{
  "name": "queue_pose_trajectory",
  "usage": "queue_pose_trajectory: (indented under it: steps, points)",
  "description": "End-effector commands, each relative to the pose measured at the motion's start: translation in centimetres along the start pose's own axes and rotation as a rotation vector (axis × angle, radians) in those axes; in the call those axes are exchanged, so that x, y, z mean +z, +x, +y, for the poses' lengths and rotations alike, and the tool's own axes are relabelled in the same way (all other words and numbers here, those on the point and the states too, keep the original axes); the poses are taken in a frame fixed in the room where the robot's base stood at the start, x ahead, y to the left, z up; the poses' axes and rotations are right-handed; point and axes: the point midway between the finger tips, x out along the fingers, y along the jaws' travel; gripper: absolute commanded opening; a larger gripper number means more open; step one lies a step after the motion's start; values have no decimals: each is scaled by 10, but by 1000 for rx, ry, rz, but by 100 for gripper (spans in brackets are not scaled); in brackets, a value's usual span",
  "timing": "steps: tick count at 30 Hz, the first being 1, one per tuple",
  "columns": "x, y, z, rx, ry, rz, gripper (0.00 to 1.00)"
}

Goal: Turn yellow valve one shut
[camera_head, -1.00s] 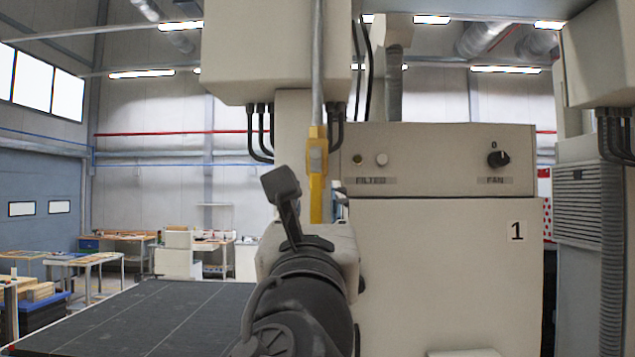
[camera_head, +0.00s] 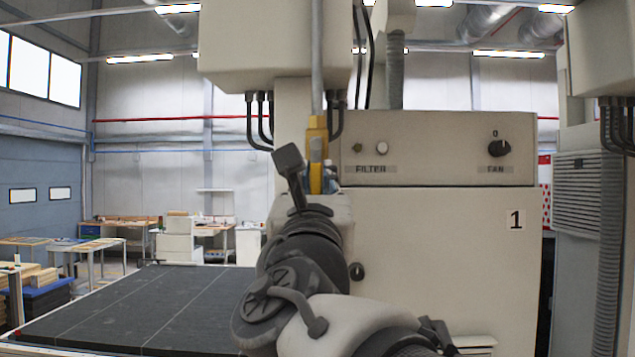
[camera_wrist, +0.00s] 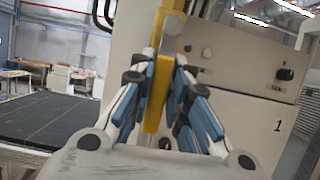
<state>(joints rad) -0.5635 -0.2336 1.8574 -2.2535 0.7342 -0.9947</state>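The yellow valve handle (camera_head: 316,150) hangs straight down, in line with the grey vertical pipe (camera_head: 317,60) above the cabinet's left edge. In the wrist view the handle (camera_wrist: 155,105) runs down between my two blue-padded fingers. My gripper (camera_wrist: 167,75) is drawn in around it, with a finger close against each side; it looks shut on the handle. In the head view my gripper (camera_head: 318,178) shows at the handle's lower part, mostly hidden behind my wrist. The exact finger contact is hard to see.
A beige cabinet (camera_head: 440,260) marked 1, with a fan knob (camera_head: 499,148) and filter lights, stands right behind the handle. A dark flat conveyor bed (camera_head: 150,305) lies to the left. A beige box (camera_head: 275,45) with cables (camera_head: 260,120) hangs above.

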Motion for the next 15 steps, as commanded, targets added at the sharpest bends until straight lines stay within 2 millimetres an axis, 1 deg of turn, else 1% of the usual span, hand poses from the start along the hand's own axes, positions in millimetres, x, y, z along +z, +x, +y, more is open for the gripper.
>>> queue_pose_trajectory:
  steps: [1,6,15]
  points:
    - [0,0,0,0,0,0,10]
    - [0,0,0,0,0,0,0]
    - [0,0,0,0,0,0,0]
